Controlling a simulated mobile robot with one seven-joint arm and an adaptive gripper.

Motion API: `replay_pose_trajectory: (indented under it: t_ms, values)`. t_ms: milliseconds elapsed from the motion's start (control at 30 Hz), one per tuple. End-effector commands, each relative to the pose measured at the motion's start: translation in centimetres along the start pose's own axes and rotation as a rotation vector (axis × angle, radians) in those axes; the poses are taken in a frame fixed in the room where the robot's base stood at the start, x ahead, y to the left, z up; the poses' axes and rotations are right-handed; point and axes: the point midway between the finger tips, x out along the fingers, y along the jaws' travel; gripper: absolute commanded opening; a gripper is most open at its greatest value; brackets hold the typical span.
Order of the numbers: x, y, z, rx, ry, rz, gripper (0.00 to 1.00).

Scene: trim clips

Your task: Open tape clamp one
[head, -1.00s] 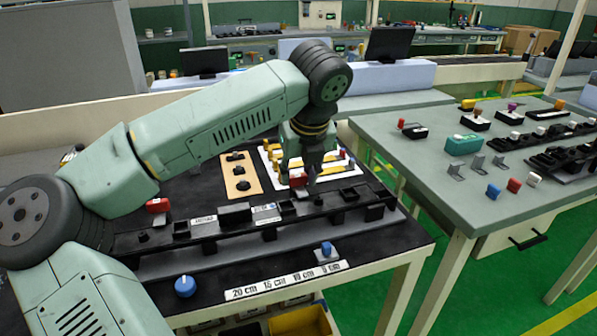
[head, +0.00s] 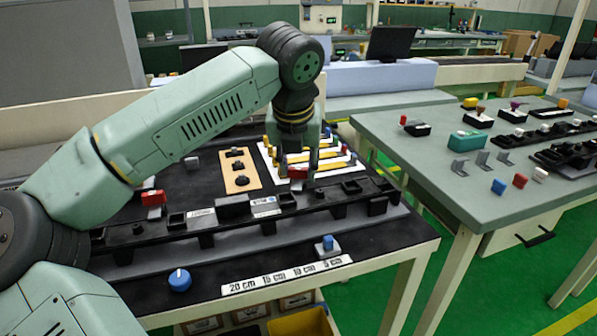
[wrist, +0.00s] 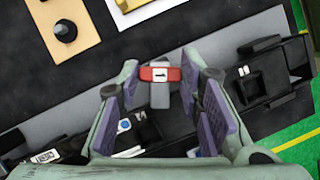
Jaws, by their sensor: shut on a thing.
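Tape clamp one shows in the wrist view as a red tab (wrist: 151,74) with a white label reading 1, on a short grey bar (wrist: 160,96). The red tab also shows in the head view (head: 298,173), just below my gripper. My gripper (wrist: 160,78) points down and is shut on the red tab, one finger at each end of it. The purple finger pads stand on both sides of the grey bar. The black rail (head: 215,222) runs below the clamp, and my fingers partly hide it. My gripper (head: 297,165) sits over the rail's far side in the head view.
A tan board (head: 240,185) with black knobs and a white board (head: 335,170) with yellow strips lie behind the rail. Another red-topped clamp (head: 153,198) stands at the left. A blue knob (head: 180,280) and a length strip (head: 290,275) lie in front.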

Motion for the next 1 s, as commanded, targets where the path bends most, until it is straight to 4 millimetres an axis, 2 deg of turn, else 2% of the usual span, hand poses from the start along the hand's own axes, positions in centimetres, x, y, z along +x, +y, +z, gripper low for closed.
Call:
replay_pose_trajectory:
  t_ms: [600, 1000]
  values:
    - [-0.1, 0.31, 0.22, 0.528, -0.002, -0.223, 0.05]
    - [-0.04, 0.41, 0.28, 0.763, -0.001, -0.317, 0.05]
